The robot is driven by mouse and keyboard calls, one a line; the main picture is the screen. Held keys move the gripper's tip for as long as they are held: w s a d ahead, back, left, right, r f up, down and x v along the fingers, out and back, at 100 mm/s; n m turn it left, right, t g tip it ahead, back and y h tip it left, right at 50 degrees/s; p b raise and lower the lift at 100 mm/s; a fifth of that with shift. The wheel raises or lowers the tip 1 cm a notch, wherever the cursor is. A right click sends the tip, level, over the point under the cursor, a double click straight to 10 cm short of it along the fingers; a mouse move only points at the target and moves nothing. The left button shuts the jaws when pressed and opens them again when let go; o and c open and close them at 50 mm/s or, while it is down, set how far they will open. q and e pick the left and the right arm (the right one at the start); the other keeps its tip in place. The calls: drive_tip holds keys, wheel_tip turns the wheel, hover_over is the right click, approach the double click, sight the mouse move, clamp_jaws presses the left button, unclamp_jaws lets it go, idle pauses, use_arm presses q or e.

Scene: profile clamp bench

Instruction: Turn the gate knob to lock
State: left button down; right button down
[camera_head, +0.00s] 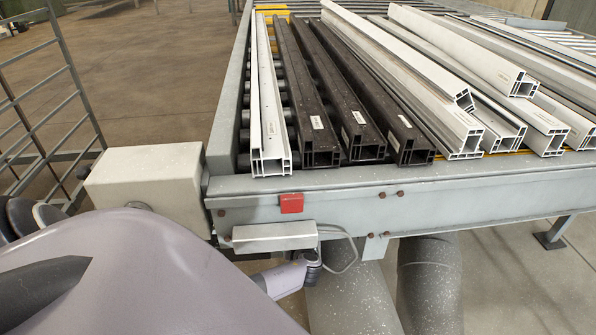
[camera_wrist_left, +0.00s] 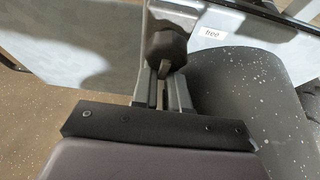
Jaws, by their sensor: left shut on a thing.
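The dark gate knob (camera_wrist_left: 166,48) sits in the upper middle of the left wrist view, with a raised grip rib facing my gripper. My left gripper (camera_wrist_left: 164,80) is shut on the knob, its two grey fingers on either side of the rib. A small white label that appears to read "free" (camera_wrist_left: 212,34) is to the right of the knob. In the head view my left arm fills the lower left, and I cannot make out the knob there. My right gripper is not in view.
A roller bench (camera_head: 470,182) carries several white and dark profiles. A pale box (camera_head: 146,178) stands at its left corner. A red block (camera_head: 291,203) and a grey box with a cable (camera_head: 275,237) are on its front. A wire rack (camera_head: 40,110) stands left.

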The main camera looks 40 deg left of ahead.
use_arm(q)
drive_tip(key=c, duration=0.9)
unclamp_jaws()
drive_tip(key=shift+w+a+r, duration=0.25)
drive_tip(key=shift+a+r, duration=0.15)
drive_tip(key=shift+r, duration=0.25)
drive_tip(key=shift+c, duration=0.2)
drive_tip(key=shift+d+f, duration=0.1)
drive_tip(key=shift+s+d+f, duration=0.1)
drive_tip(key=shift+f, duration=0.15)
